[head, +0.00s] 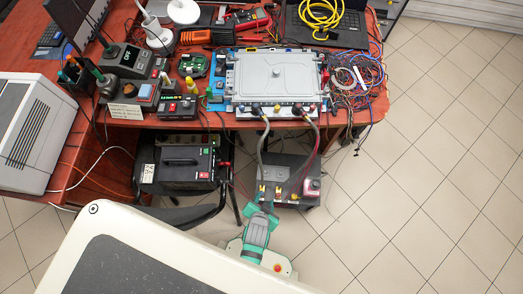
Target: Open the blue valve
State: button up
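I cannot make out a blue valve for certain in the head view. A large grey metal unit (278,80) lies on a blue plate at the table's front. My teal and grey arm (256,232) stands just in front of the box. Its far dark end (268,207) is close to the box's near edge; the fingers are too small to tell.
The red-brown table (175,122) is crowded with tools, meters and loose wires (357,82). A black case (183,163) sits under it, left of the dark box. A pale cabinet (36,132) stands at left. Tiled floor (430,170) at right is clear.

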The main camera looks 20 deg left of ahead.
aim_at(262, 192)
jog(key=w+a+f+g, duration=0.1)
jog(key=w+f+g, duration=0.1)
jog(key=f, duration=0.4)
jog(key=w+a+f+m+g+h, duration=0.1)
jog(key=w+f+g, duration=0.1)
jog(key=f, duration=0.4)
jog(key=w+a+f+g, duration=0.1)
jog(key=w+f+g, duration=0.1)
jog(key=f, duration=0.5)
jog(key=shift+w+a+f+m+g, duration=0.1)
jog(key=shift+w+a+m+g, duration=0.2)
jog(key=shift+a+g, duration=0.1)
jog(key=shift+s, duration=0.1)
grip_shut()
